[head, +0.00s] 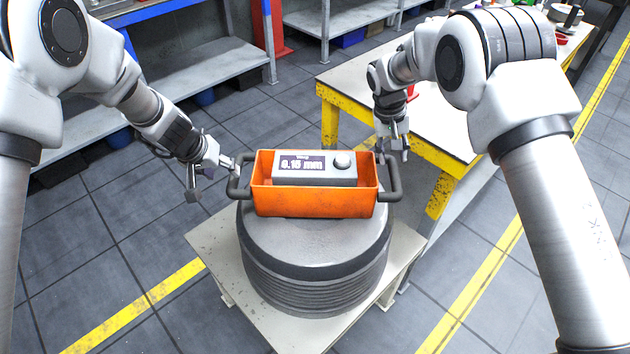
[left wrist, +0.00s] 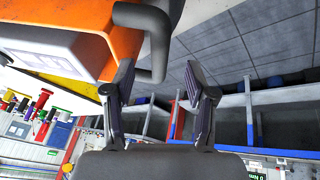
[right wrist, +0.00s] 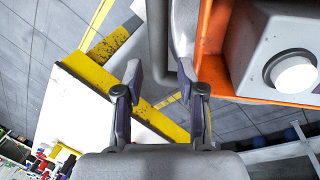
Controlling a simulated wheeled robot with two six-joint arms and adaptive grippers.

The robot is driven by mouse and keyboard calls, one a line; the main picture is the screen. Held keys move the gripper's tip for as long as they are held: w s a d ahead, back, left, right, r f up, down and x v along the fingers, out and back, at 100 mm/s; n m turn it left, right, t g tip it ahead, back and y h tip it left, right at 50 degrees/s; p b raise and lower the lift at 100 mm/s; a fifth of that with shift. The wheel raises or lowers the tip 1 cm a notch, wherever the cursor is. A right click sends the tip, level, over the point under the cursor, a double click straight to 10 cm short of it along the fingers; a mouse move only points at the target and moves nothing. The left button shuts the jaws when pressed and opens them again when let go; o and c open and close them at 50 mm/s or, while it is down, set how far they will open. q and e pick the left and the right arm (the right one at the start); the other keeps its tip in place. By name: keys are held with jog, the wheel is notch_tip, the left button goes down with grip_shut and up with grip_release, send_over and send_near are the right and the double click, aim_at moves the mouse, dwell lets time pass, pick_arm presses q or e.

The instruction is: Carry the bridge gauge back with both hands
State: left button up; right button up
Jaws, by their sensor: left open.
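The bridge gauge (head: 314,202) is an orange open-topped box with a grey display unit (head: 315,168) reading 0.15 mm and a dark bar handle at each end. It sits level on a ribbed grey drum (head: 315,255). My left gripper (head: 212,180) is open beside the left handle (head: 236,180); in the left wrist view that handle (left wrist: 157,40) lies ahead of the parted fingers (left wrist: 158,82). My right gripper (head: 392,152) is open just behind the right handle (head: 394,180). In the right wrist view this handle (right wrist: 158,40) reaches towards the gap between the fingers (right wrist: 161,80); contact is unclear.
The drum stands on a pale low stand (head: 220,240). A workbench with yellow edging (head: 450,160) is close behind on the right, under my right arm. Grey shelving (head: 200,75) lines the back left. The tiled floor at left is clear.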

aim_at(232, 179)
pick_arm(q)
jog(key=x, duration=0.7)
jog(key=shift+w+d+f, duration=0.15)
jog(key=shift+w+f, duration=0.1)
jog(key=shift+w, duration=0.05)
pick_arm(e)
jog(key=x, duration=0.7)
jog(key=shift+w+f, duration=0.25)
jog(key=shift+f, duration=0.05)
pick_arm(q)
jog(key=c, duration=0.4)
pick_arm(e)
jog(key=c, duration=0.4)
pick_arm(q)
jog(key=shift+s, duration=0.1)
grip_shut()
pick_arm(e)
jog(key=shift+r, duration=0.1)
grip_shut()
